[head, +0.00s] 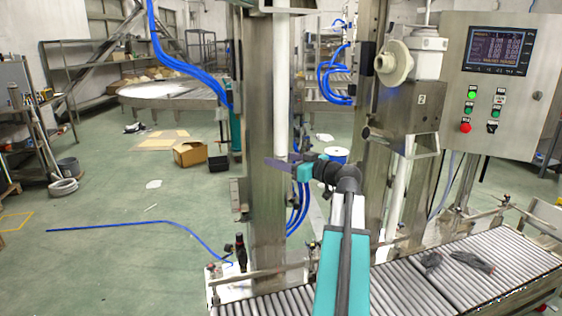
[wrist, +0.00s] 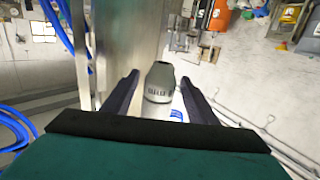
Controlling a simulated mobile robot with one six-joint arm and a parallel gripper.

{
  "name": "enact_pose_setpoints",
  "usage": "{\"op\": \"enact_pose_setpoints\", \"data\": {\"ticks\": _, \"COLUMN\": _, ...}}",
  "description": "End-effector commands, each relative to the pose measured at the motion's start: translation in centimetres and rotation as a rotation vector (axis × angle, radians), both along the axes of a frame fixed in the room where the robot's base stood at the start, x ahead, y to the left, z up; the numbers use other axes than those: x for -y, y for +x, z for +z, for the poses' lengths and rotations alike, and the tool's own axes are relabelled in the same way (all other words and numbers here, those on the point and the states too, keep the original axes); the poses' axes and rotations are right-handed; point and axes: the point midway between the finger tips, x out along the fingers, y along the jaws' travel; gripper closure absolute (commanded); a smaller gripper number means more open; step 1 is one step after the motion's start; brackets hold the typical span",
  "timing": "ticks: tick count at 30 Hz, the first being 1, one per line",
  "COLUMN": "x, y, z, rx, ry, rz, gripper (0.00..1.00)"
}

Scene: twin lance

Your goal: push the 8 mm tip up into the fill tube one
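My gripper (wrist: 160,77) shows in the wrist view with its two dark fingers spread apart. A grey-green cylindrical piece with dark markings (wrist: 158,82), likely the 8 mm tip, shows between the fingers, with a gap on each side. I cannot read its marking or tell its exact depth from the fingertips. In the head view my gripper (head: 281,163) is beside the left steel column, its purple fingers pointing left. The tip cannot be made out there. A white vertical tube (head: 282,90), possibly fill tube one, runs down this column; its lower end is unclear.
The left steel column (head: 264,200) stands close to my gripper, with blue hoses (head: 297,205) beside it. A steel box marked 2 (head: 422,98) and a control panel (head: 500,85) are at right. A roller conveyor (head: 440,285) runs below, with dark items (head: 472,261) on it.

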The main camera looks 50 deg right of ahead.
Motion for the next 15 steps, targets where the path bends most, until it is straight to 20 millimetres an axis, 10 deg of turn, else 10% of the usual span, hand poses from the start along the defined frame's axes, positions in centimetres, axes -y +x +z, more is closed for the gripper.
{"op": "enact_pose_setpoints", "data": {"ticks": 15, "x": 0.03, "y": -0.89, "z": -0.19, "rx": -0.003, "ry": 0.0, "rz": -0.001, "gripper": 0.45}}
